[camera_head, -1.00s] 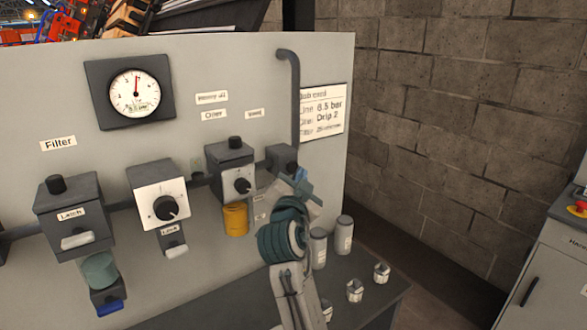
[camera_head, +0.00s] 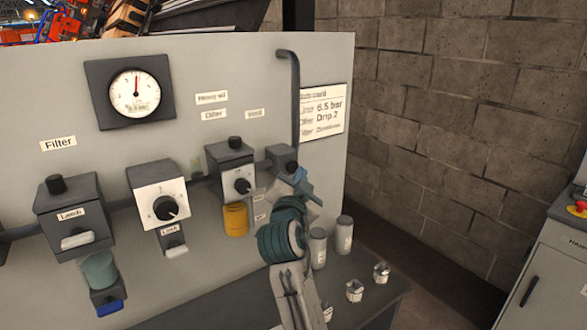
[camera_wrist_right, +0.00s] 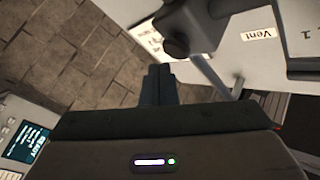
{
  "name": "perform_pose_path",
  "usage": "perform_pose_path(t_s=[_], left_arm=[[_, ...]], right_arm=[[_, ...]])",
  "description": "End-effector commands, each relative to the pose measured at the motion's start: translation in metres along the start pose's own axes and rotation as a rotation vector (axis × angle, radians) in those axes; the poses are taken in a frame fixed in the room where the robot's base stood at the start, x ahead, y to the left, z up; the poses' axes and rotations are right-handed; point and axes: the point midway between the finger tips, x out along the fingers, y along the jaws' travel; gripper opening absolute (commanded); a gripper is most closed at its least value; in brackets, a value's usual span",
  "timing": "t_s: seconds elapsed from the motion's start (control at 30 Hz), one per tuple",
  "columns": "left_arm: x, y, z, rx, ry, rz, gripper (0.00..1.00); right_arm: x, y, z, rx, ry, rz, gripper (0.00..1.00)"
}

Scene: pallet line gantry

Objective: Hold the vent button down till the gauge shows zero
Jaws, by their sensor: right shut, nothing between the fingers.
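The round pressure gauge (camera_head: 136,92) is at the panel's upper left, its needle pointing nearly straight up, not at the low end. The dark vent block (camera_head: 281,157) sits at the end of the pipe, under the Vent label (camera_head: 254,114). In the right wrist view its round black button (camera_wrist_right: 177,47) faces my fingers. My right gripper (camera_wrist_right: 158,72) is shut and empty, with its tips just short of or beside the button; I cannot tell if they touch. In the head view my right gripper (camera_head: 296,181) is just below the vent block. My left gripper is not in view.
The filter block (camera_head: 70,210), a dial block (camera_head: 160,195) and the oiler block (camera_head: 230,170) with its yellow bowl (camera_head: 236,219) stand left of my gripper. Grey canisters (camera_head: 344,234) and metal nuts (camera_head: 355,290) stand on the shelf. A vertical pipe (camera_head: 295,100) rises above the vent.

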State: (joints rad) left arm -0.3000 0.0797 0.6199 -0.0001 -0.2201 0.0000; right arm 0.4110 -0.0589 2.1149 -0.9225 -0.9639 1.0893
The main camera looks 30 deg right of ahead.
Motion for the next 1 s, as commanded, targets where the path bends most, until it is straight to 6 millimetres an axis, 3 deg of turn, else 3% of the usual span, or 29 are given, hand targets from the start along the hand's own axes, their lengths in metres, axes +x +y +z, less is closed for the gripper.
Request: perform_pose_path(t_s=[1.0], left_arm=[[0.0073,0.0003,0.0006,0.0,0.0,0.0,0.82]], right_arm=[[0.0061,-0.0046,0.0043,0.0,0.0,0.0,0.0]])
